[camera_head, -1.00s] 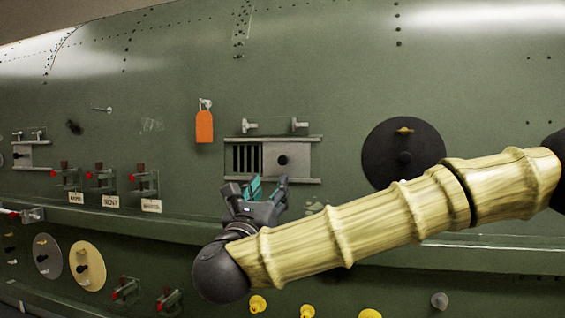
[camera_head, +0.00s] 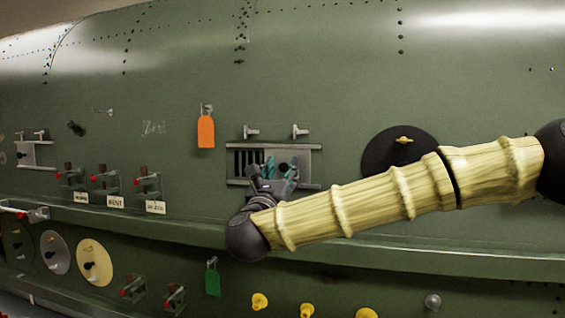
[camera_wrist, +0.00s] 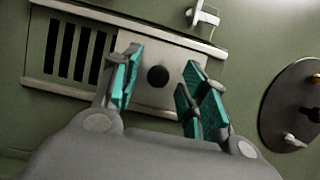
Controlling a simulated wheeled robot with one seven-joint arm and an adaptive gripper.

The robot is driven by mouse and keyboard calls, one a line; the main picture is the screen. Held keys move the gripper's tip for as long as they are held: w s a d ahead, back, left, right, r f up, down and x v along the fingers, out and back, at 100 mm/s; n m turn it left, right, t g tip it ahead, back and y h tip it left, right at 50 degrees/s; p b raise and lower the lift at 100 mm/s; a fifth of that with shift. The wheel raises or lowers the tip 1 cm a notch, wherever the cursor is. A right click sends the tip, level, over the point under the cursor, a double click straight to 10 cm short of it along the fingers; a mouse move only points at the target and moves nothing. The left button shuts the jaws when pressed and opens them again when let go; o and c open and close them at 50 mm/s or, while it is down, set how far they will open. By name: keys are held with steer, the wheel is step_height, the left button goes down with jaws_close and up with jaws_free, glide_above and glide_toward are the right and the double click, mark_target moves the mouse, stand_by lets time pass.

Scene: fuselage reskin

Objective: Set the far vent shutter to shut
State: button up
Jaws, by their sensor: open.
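A vent shutter with a sliding grey plate (camera_head: 302,163) is mounted mid-panel, with dark slats (camera_head: 246,160) uncovered at its left. In the wrist view, its plate (camera_wrist: 150,98) carries a round black knob (camera_wrist: 158,76). My gripper (camera_head: 281,167) is in front of this plate. In the wrist view, my gripper (camera_wrist: 164,68) is open, its teal-padded fingers on either side of the knob with visible gaps. Contact with the plate cannot be told. A second, smaller vent-like unit (camera_head: 37,154) with a dark knob is at the far left. Which one counts as far is not marked.
An orange tag (camera_head: 206,131) hangs left of the middle vent, and a black disc (camera_head: 388,150) is to its right. Red-tipped switches (camera_head: 105,178) line the left. A ledge (camera_head: 400,256) runs below. A green tag (camera_head: 212,281) hangs lower down.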

steer(key=shift+w+d+f, duration=0.1)
steer(key=shift+w+d, duration=0.05)
steer(key=shift+w, duration=0.5)
steer(key=shift+s, duration=0.25)
steer(key=shift+w, duration=0.15)
jaws_close()
